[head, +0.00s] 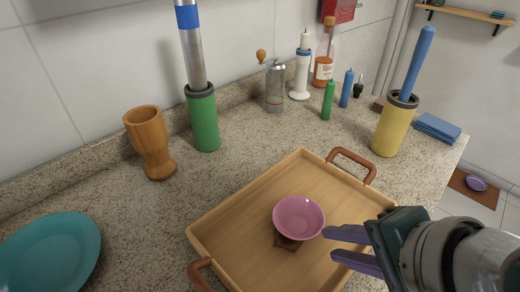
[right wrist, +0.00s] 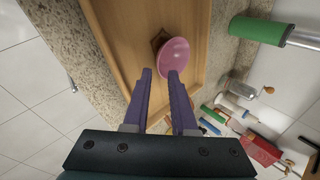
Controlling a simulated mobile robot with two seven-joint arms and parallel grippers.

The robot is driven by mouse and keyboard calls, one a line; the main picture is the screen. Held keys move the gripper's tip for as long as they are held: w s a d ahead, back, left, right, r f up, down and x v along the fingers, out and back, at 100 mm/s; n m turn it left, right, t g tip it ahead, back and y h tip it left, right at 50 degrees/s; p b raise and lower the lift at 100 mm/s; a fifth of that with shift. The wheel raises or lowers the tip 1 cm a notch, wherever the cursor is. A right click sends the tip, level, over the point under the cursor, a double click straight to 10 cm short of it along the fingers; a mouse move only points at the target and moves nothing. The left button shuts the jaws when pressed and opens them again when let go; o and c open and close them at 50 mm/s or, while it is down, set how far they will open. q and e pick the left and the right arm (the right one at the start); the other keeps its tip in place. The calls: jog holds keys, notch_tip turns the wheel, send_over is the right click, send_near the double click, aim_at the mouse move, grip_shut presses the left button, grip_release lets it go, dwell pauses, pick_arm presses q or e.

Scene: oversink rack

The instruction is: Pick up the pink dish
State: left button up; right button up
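The pink dish (head: 298,217) is a small round bowl. It rests tilted slightly on a small brown piece (head: 287,242) inside the wooden tray (head: 225,222). My right gripper (head: 335,248) is just right of the dish in the head view, with its purple fingers apart and pointing at it. In the right wrist view the dish (right wrist: 174,58) lies just beyond the fingertips (right wrist: 160,75), with nothing between the fingers. I cannot tell whether a fingertip touches the rim. My left gripper is not in view.
A teal plate (head: 50,252) lies at the left. A wooden cup (head: 150,142), a green holder (head: 202,118) and a yellow holder (head: 394,125) stand behind the tray. The tray has brown handles (head: 352,160). Bare tray floor surrounds the dish.

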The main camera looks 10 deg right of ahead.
aim_at(312, 250)
jog(key=x, duration=0.3)
jog(key=shift+w+d+f+b, duration=0.1)
jog(key=shift+d+f+b, duration=0.1)
jog(key=shift+d+b, duration=0.15)
jog(key=b+x, duration=0.1)
jog(key=x, duration=0.4)
jog(key=shift+w+d+f+b, duration=0.1)
jog(key=shift+w+f+b, duration=0.1)
jog(key=shift+b, duration=0.1)
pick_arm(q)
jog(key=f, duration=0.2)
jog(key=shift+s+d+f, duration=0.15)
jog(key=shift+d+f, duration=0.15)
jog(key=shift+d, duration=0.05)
pick_arm(e)
jog(key=shift+c, duration=0.2)
grip_shut()
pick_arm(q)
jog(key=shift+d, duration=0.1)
